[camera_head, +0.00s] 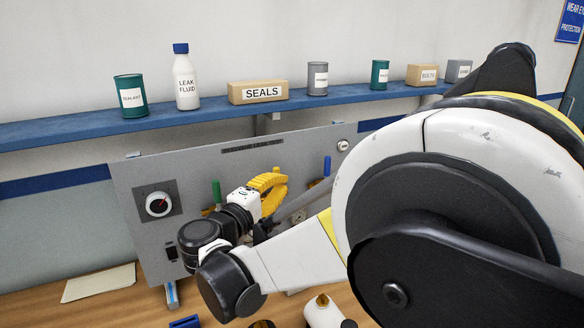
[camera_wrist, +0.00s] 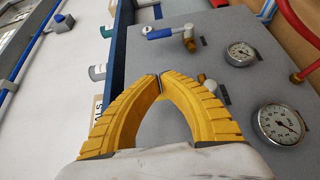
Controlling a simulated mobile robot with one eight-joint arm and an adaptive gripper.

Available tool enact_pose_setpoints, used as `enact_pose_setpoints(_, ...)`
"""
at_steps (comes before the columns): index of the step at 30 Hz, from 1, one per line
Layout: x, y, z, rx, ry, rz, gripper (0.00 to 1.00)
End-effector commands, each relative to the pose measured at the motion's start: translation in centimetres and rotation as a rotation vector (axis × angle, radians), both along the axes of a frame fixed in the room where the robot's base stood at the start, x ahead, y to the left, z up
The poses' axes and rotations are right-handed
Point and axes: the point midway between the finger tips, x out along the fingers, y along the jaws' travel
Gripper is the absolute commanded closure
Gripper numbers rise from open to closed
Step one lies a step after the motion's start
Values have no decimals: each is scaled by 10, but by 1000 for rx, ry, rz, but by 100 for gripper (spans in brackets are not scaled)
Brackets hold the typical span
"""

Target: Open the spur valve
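My gripper (camera_wrist: 159,78) has yellow ribbed fingers whose tips come together in the wrist view. I see nothing clearly held between them. In the head view my gripper (camera_head: 275,180) is in front of the grey panel (camera_head: 140,190). A blue-handled valve (camera_wrist: 165,33) is beyond the fingertips in the wrist view; its handle (camera_head: 327,167) points up in the head view. A brass fitting (camera_wrist: 203,81) is partly hidden behind the right finger. A green handle (camera_head: 216,192) stands left of my gripper. The valve labels are unreadable, so I cannot tell which is the spur valve.
A wooden bench (camera_head: 130,305) lies below, with a bottle (camera_head: 322,311) near my arm.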

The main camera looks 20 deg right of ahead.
Motion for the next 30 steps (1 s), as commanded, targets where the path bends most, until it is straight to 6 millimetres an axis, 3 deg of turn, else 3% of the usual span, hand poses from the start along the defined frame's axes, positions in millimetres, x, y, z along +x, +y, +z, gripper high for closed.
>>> enact_pose_setpoints(5,9,-14,-1,1,1,-3,100)
enact_pose_setpoints(17,57,-82,-2,1,1,-4,100)
enact_pose_setpoints(24,52,-113,-1,1,1,-2,100)
enact_pose_setpoints(30,51,-120,0,1,1,0,100)
